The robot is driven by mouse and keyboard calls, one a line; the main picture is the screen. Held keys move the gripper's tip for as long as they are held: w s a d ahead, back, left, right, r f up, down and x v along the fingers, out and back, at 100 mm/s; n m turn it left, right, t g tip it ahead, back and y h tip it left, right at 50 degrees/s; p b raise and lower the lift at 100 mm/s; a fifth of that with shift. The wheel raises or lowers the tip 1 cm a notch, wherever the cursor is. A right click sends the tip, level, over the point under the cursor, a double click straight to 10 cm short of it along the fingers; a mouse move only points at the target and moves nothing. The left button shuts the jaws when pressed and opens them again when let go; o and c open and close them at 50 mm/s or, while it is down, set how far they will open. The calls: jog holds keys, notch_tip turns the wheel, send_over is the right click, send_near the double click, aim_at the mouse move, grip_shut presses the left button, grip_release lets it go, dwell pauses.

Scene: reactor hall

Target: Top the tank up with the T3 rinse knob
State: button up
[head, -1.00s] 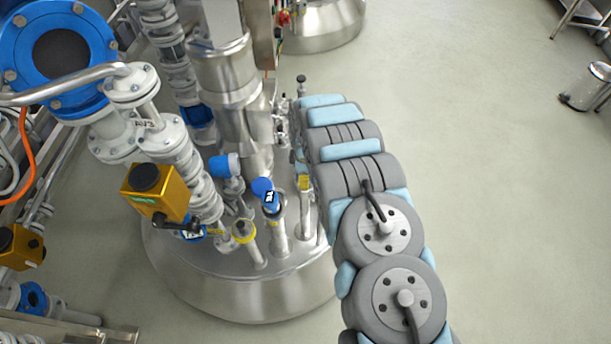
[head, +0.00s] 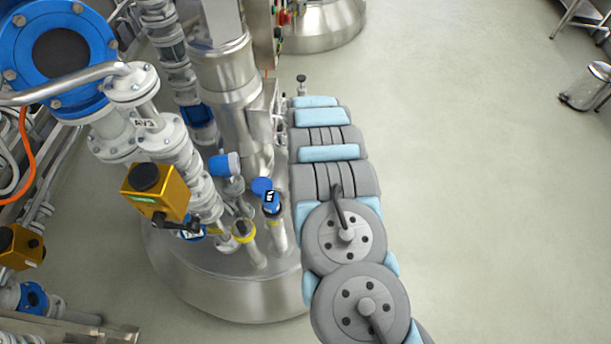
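The steel tank (head: 225,295) stands left of centre in the head view, its lid crowded with pipe stubs and fittings. Blue-capped fittings (head: 271,203) and a yellow-ringed one (head: 243,230) rise from the lid. I cannot make out a T3 label or tell which part is the rinse knob. My grey and light-blue arm reaches up the picture along the tank's right side and covers part of the lid. My gripper does not show; the far end of the arm points away from the camera.
A gold valve box (head: 156,193) with a black handle and a large blue flange (head: 60,50) crowd the left. A small dark-topped post (head: 301,80) stands beyond the arm. Another steel vessel (head: 320,25) is at the back. The floor right of my arm is clear up to a bin (head: 586,88).

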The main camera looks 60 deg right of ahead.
dwell(0.4)
jog(key=o, duration=1.2)
jog(key=shift+r, duration=0.15)
jog(key=shift+r, duration=3.6)
